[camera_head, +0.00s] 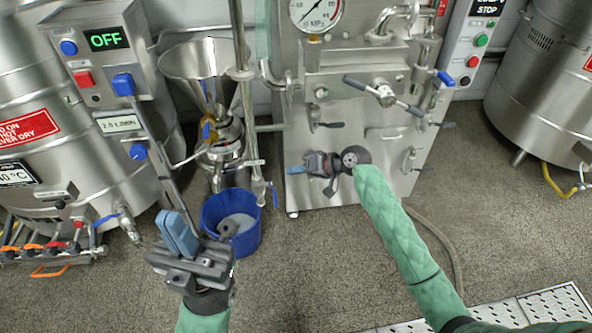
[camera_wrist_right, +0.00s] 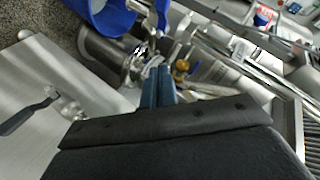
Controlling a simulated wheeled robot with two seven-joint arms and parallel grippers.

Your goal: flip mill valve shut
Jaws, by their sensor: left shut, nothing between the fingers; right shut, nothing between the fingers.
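The colloid mill stands at the left centre in the head view, with a steel funnel hopper (camera_head: 203,72) over a steel body (camera_head: 225,143). A blue lever (camera_head: 275,196) hangs at the foot of a pipe right of the bucket. I cannot tell which is the mill valve. My right gripper (camera_head: 296,170) is shut and empty, pointing left before the steel cabinet, apart from the mill. My left gripper (camera_head: 178,234) is shut and empty, in front of the bucket.
A blue bucket (camera_head: 208,217) stands on the floor below the mill. A control post reading OFF (camera_head: 107,40) and a steel tank (camera_head: 40,150) stand left. The steel cabinet (camera_head: 345,90) has protruding handles. Floor in front is clear; a hose lies at right.

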